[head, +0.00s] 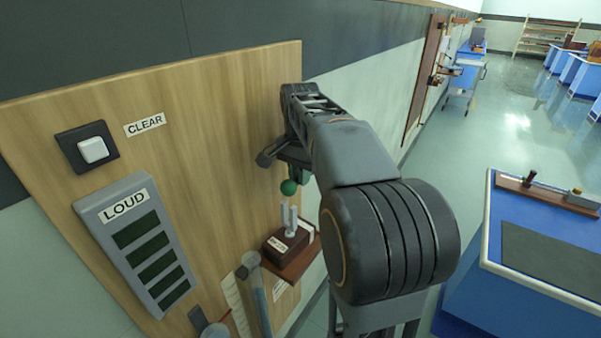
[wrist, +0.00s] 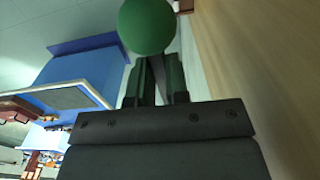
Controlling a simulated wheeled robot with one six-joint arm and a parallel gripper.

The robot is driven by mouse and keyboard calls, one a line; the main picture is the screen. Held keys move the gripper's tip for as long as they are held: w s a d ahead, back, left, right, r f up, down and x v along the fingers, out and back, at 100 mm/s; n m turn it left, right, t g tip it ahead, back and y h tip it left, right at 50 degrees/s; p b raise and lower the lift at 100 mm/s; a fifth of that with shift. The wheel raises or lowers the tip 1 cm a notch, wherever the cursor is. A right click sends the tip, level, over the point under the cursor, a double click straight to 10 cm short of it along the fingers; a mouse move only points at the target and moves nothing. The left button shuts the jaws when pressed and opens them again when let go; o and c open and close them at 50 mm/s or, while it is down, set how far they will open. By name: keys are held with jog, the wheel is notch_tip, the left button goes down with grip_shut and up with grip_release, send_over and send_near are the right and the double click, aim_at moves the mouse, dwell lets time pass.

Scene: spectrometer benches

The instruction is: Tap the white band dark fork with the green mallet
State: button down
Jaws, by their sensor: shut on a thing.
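My gripper (head: 291,165) is shut on the green mallet (head: 289,187), whose round green head hangs below the jaws in the head view. The mallet head fills the top middle of the wrist view (wrist: 147,24), just beyond my fingers (wrist: 156,84). A pale two-pronged fork (head: 288,219) stands upright on a dark brown box (head: 286,243) with a white label and a white strip at its right side. The mallet head appears just above the prongs, with a small gap in the picture; the depth between them is unclear.
The box sits on a brown shelf (head: 298,267) at a wooden wall panel (head: 215,130). The panel carries a LOUD display (head: 137,240), a CLEAR switch (head: 88,147) and a grey tube (head: 257,290) near the shelf. A blue bench (head: 478,275) stands right, with open floor beyond.

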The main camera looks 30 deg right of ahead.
notch_tip(320, 180, up, 4)
jog(key=p, duration=0.5)
jog(key=shift+r, duration=0.1)
dwell(0.7)
dwell(0.4)
